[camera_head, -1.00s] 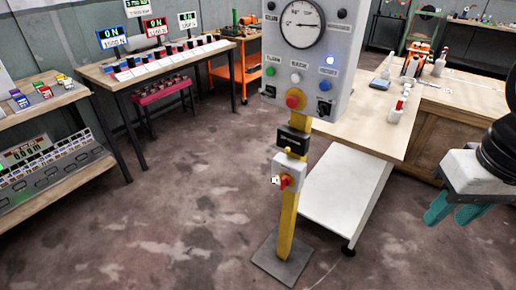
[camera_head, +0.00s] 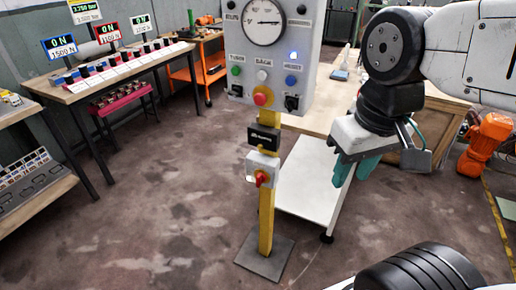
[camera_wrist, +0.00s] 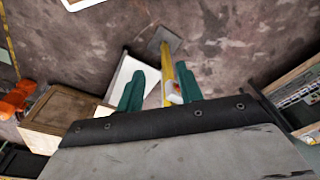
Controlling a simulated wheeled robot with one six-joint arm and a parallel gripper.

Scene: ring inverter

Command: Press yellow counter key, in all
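I cannot make out a yellow counter key for certain. A small yellow-framed display (camera_head: 85,11) stands at the upper left, partly cut off by the top edge. My gripper (camera_head: 355,170) hangs right of the yellow post, pointing down, far from that table. In the wrist view its teal fingers (camera_wrist: 160,70) are apart with nothing gripped.
A grey control panel (camera_head: 246,70) with a dial, coloured buttons and a lit blue lamp stands on a yellow post (camera_head: 266,215). The post also shows beyond my fingers in the wrist view (camera_wrist: 166,65). A white low shelf (camera_head: 312,190) is behind it.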

